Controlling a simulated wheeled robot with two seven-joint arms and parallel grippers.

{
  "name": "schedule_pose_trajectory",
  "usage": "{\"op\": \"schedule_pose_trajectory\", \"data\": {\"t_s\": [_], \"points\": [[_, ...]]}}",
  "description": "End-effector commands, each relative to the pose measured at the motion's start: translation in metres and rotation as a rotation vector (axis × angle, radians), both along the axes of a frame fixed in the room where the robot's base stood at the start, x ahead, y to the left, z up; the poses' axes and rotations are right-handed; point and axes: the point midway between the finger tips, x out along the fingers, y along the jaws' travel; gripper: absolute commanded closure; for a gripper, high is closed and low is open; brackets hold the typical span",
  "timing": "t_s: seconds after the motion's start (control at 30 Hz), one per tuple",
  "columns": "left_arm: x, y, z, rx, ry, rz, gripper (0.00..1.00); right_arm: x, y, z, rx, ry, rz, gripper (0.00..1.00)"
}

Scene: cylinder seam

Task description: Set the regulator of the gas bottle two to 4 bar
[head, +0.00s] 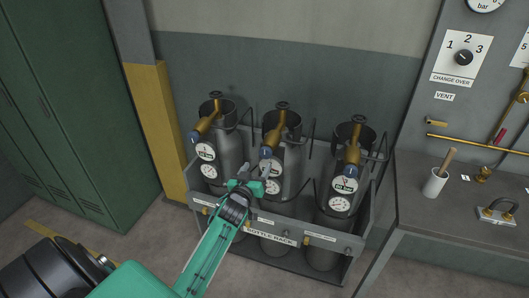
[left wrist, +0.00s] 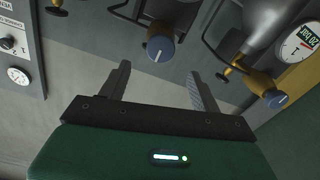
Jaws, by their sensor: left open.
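Three grey gas bottles stand side by side in a rack (head: 272,232). The middle bottle (head: 294,175) carries a brass regulator (head: 276,136) with a blue knob (head: 265,152) and two round gauges, partly hidden by my gripper; their readings are too small to tell. My left gripper (head: 262,172) is in front of this regulator, just below the knob. In the left wrist view the open, empty jaws (left wrist: 158,75) point towards a blue knob (left wrist: 160,49) with a white mark. The knob appears beyond the fingertips, roughly centred between them, apart from both. My right gripper is not in view.
The left bottle (head: 229,155) and right bottle (head: 337,200) have similar regulators close by. A yellow post (head: 157,125) and green lockers (head: 75,110) stand left. A workbench (head: 430,220) with a cup (head: 434,184) and a change-over panel (head: 460,60) are right.

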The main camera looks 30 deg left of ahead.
Motion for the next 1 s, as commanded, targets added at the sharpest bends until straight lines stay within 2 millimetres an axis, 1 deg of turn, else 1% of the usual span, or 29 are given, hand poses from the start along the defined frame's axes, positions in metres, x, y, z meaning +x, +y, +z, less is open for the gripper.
{"op": "schedule_pose_trajectory", "data": {"t_s": [0.03, 0.1, 0.3, 0.5, 0.7, 0.97, 1.0], "points": [[0.010, 0.003, 0.003, 0.001, 0.000, 0.000, 0.36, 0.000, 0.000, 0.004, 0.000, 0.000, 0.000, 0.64], [0.023, 0.006, 0.003, 0.001, 0.000, 0.001, 0.36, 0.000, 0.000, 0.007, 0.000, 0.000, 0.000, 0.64], [0.056, 0.014, 0.002, 0.001, 0.000, 0.001, 0.36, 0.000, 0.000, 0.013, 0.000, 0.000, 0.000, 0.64], [0.078, 0.019, 0.001, 0.001, 0.001, 0.001, 0.36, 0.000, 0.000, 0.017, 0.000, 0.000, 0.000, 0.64], [0.087, 0.021, 0.000, 0.001, 0.001, 0.000, 0.36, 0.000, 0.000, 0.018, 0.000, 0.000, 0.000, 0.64], [0.087, 0.021, 0.000, 0.001, 0.001, 0.000, 0.36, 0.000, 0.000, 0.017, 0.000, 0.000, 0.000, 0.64], [0.087, 0.021, 0.000, 0.001, 0.001, 0.000, 0.42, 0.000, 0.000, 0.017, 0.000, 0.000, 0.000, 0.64]]}}
